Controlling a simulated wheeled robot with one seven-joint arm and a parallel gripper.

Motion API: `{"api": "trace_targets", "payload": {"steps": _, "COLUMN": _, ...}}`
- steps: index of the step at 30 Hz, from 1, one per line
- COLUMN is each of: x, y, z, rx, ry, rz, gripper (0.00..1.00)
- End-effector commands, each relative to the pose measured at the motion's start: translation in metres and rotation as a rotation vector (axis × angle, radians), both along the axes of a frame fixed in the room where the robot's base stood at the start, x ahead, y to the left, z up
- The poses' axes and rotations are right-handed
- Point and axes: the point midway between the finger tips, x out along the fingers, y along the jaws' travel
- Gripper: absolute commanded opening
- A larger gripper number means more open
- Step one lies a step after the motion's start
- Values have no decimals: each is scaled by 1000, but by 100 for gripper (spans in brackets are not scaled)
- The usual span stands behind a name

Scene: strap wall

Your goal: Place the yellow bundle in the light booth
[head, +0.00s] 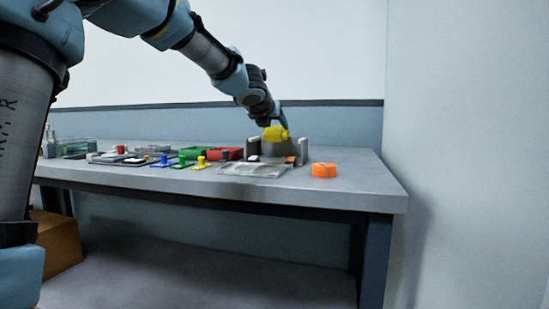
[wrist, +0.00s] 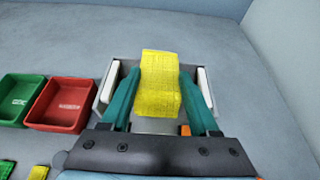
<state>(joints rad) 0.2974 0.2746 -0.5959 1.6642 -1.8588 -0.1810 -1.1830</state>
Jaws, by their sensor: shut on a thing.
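The yellow bundle (head: 275,133) is a rolled yellow strap, held at the end of my arm. My gripper (wrist: 155,95) is shut on it, with a teal finger on each side in the wrist view, where the bundle (wrist: 160,80) fills the gap between them. The light booth (head: 304,150) is a grey open box with upright side walls on the table. In the wrist view the booth (wrist: 104,88) shows white panels along both sides, and the bundle is over it between them. I cannot tell whether the bundle touches the booth floor.
A red tray (wrist: 60,104) and a green tray (wrist: 18,96) stand left of the booth. An orange roll (head: 323,170) lies to its right near the table edge. A clear flat sheet (head: 252,169) and several coloured stamps (head: 183,160) lie in front and left. The table's right end (head: 370,180) is clear.

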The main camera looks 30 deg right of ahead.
Motion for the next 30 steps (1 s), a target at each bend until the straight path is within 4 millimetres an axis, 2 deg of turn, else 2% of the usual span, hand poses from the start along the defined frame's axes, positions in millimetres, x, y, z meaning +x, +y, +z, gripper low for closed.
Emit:
{"api": "trace_targets", "payload": {"steps": 1, "x": 0, "y": 0, "z": -15, "rx": 0, "ry": 0, "rz": -1, "gripper": 6}}
{"api": "trace_targets", "payload": {"steps": 2, "x": -1, "y": 0, "z": -18, "rx": 0, "ry": 0, "rz": -1, "gripper": 0}}
{"api": "trace_targets", "payload": {"steps": 8, "x": 0, "y": 0, "z": -31, "rx": 3, "ry": 4, "rz": 0, "gripper": 0}}
{"api": "trace_targets", "payload": {"steps": 15, "x": 0, "y": 0, "z": -63, "rx": 6, "ry": 8, "rz": 0, "gripper": 0}}
{"api": "trace_targets", "payload": {"steps": 23, "x": 0, "y": 1, "z": -64, "rx": 7, "ry": 9, "rz": 0, "gripper": 0}}
{"api": "trace_targets", "payload": {"steps": 24, "x": 1, "y": 1, "z": -65, "rx": 7, "ry": 8, "rz": 1, "gripper": 63}}
{"api": "trace_targets", "payload": {"steps": 30, "x": 0, "y": 0, "z": -61, "rx": 4, "ry": 6, "rz": 0, "gripper": 86}}
